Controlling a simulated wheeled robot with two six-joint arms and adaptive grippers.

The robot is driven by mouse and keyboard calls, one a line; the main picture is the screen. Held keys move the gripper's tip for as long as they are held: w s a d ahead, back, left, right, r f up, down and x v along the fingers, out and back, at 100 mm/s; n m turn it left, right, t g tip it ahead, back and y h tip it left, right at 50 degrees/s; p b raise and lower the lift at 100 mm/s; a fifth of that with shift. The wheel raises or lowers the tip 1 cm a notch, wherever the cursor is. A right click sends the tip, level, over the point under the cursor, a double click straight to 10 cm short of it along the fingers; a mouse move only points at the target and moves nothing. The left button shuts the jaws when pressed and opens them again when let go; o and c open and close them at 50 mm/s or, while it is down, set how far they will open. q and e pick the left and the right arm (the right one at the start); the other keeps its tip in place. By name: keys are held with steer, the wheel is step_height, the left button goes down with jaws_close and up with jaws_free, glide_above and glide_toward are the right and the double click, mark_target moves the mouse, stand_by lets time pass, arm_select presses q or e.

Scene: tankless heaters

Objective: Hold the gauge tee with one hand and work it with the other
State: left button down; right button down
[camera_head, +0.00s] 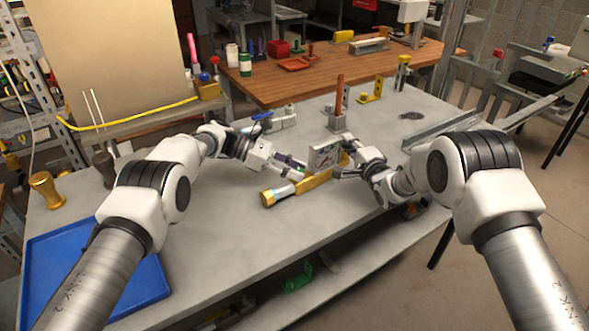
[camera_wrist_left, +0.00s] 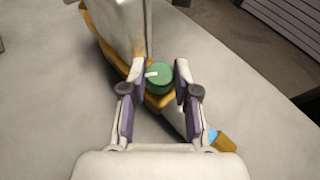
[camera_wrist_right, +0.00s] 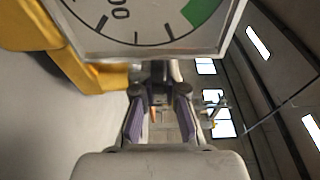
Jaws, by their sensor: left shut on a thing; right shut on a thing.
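The gauge tee has a yellow-gold body (camera_head: 316,182), a square white gauge (camera_head: 324,154) and a grey pipe end with a gold tip. It is at the middle of the bench near the front edge. A green knob (camera_wrist_left: 160,76) sits on its body. My left gripper (camera_head: 302,167) comes from the left; in the left wrist view its fingers (camera_wrist_left: 160,84) are on both sides of the knob, shut on it. My right gripper (camera_head: 343,171) is at the gauge's right side. In the right wrist view its fingers (camera_wrist_right: 160,92) are nearly together below the gauge face (camera_wrist_right: 140,22); what they grip is mostly hidden.
A blue tray (camera_head: 150,282) and a brass piece (camera_head: 45,189) are at the left. Behind the tee stand an upright brown rod (camera_head: 339,94), a yellow bracket (camera_head: 372,90) and a blue-handled valve (camera_head: 262,117). The bench front is mostly clear.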

stand_by(0.3)
arm_select(q)
steer(key=c, duration=0.8)
jaws_free()
steer(key=shift+c, duration=0.2)
steer(key=shift+a, duration=0.1)
steer(key=v, duration=0.7)
steer(key=shift+a+r, duration=0.15)
